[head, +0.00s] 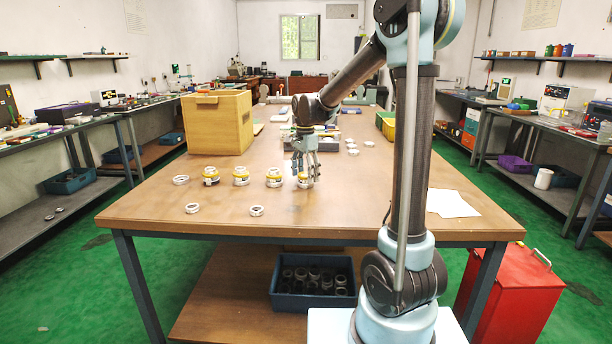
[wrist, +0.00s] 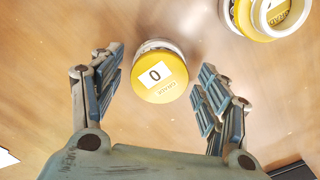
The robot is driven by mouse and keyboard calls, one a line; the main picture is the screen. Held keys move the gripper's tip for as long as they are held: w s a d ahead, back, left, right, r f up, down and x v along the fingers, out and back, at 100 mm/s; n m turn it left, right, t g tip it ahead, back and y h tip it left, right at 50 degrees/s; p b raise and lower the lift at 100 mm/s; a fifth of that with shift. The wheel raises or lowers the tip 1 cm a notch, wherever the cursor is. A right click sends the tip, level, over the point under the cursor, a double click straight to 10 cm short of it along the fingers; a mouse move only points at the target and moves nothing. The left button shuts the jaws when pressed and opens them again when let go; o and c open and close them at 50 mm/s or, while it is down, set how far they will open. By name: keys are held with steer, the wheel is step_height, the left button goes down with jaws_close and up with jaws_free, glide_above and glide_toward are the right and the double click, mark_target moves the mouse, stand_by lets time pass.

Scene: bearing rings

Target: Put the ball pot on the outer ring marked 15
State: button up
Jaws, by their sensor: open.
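A yellow-topped pot (wrist: 160,78) with a white label reading 0 stands on the table in the wrist view, with a pale rim showing at its far side. It also shows at the right end of a row in the head view (head: 305,181). My gripper (wrist: 161,68) is open, with its fingers on either side of this pot and visible gaps to it; it shows over the table in the head view (head: 306,172). Other yellow-and-white pots (head: 274,177) (head: 240,176) (head: 211,176) stand to the left. White rings (head: 181,180) (head: 192,208) (head: 256,211) lie flat; no 15 is legible.
Part of another yellow pot (wrist: 268,18) is at the upper right in the wrist view. A wooden box (head: 217,122) stands at the table's back left. White papers (head: 452,203) lie at right. A blue bin (head: 312,299) is below the table.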

mark_target(305, 175)
step_height(305, 175, up, 12)
stand_by(0.6)
steer(key=shift+r, duration=0.1)
